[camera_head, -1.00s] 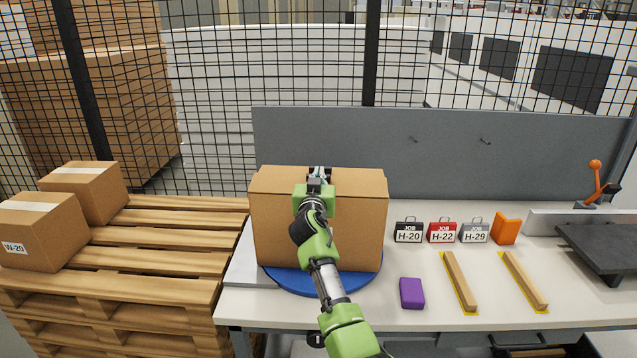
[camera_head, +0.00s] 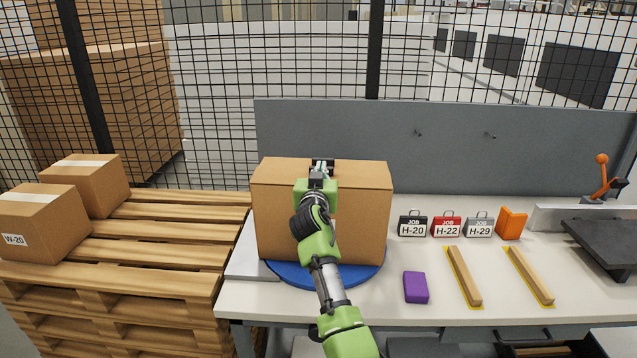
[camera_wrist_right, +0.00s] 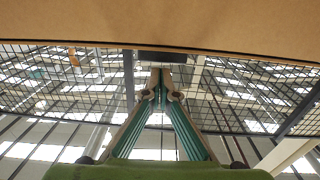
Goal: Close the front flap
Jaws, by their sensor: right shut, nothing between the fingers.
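The cardboard box (camera_head: 352,222) stands upright on the blue round turntable (camera_head: 350,278). Its top (camera_head: 362,172) looks nearly flat in the head view, and I cannot clearly tell the front flap from the other top panels. My right gripper (camera_head: 322,165) is shut and empty, over the middle of the box top, with its arm reaching across the box's front. In the right wrist view, the shut fingertips (camera_wrist_right: 160,72) point at a brown cardboard panel (camera_wrist_right: 160,25) across the top of the picture. Whether they touch it is unclear. My left gripper is not in view.
Job tags (camera_head: 412,224), an orange block (camera_head: 511,223), a purple block (camera_head: 416,288) and two wooden strips (camera_head: 464,276) lie right of the box. A pallet (camera_head: 170,235) with cartons stands left. A grey panel (camera_head: 440,150) rises behind.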

